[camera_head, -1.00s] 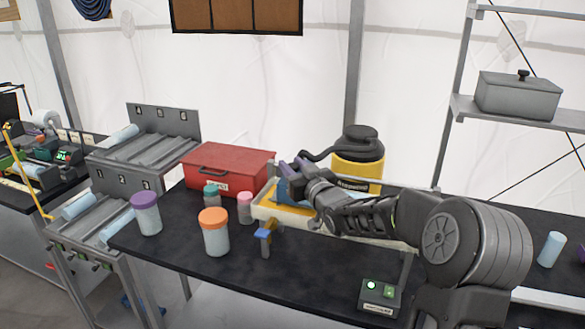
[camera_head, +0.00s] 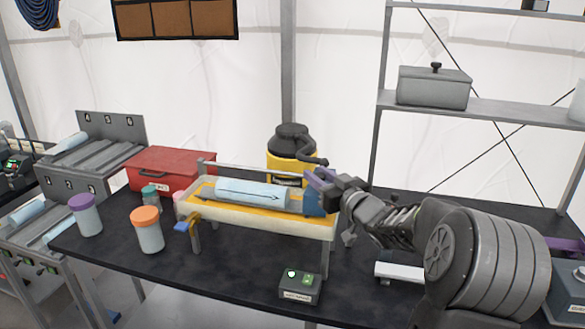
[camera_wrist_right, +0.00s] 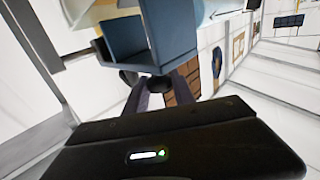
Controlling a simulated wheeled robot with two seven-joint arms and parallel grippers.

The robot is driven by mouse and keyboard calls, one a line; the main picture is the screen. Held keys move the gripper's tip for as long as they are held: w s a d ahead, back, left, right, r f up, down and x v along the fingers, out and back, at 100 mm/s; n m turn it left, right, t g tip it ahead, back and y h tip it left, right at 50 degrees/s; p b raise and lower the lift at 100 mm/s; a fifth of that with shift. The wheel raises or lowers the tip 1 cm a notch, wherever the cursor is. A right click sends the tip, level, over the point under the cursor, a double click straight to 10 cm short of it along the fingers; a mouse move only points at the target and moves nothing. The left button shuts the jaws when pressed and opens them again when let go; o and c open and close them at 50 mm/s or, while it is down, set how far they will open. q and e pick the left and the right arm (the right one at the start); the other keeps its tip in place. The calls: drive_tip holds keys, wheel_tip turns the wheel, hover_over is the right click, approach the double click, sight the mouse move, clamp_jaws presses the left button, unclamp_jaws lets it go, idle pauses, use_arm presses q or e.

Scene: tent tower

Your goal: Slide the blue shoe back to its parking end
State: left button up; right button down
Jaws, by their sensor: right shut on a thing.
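The blue shoe (camera_head: 314,201) stands at the right end of a cream and yellow bed (camera_head: 260,226). A pale blue cylinder with an arrow (camera_head: 250,193) lies along the bed, just left of the shoe. My right gripper (camera_head: 322,182) reaches in from the right and is shut on the shoe. In the right wrist view the shoe (camera_wrist_right: 172,38) fills the upper middle, just beyond the fingers (camera_wrist_right: 160,90); the exact grip is partly hidden. A blue clamp (camera_head: 187,224) sits at the bed's left front corner. My left gripper is not in view.
A yellow drum with a black top (camera_head: 290,150) stands behind the bed. A red toolbox (camera_head: 170,170), an orange-lidded jar (camera_head: 148,232) and a purple-lidded jar (camera_head: 86,216) stand left. A switch box with a green light (camera_head: 300,286) is in front. Dark table surface (camera_head: 225,275) is clear in front.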

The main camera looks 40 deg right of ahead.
drive_tip(key=s+d, duration=0.2)
drive_tip(key=s, duration=0.1)
drive_tip(key=shift+d, duration=0.1)
drive_tip(key=c, duration=1.5)
unclamp_jaws()
drive_tip(key=o, duration=0.4)
drive_tip(key=shift+s+d, duration=0.1)
drive_tip(key=shift+s, duration=0.05)
drive_tip(key=shift+o, duration=0.2)
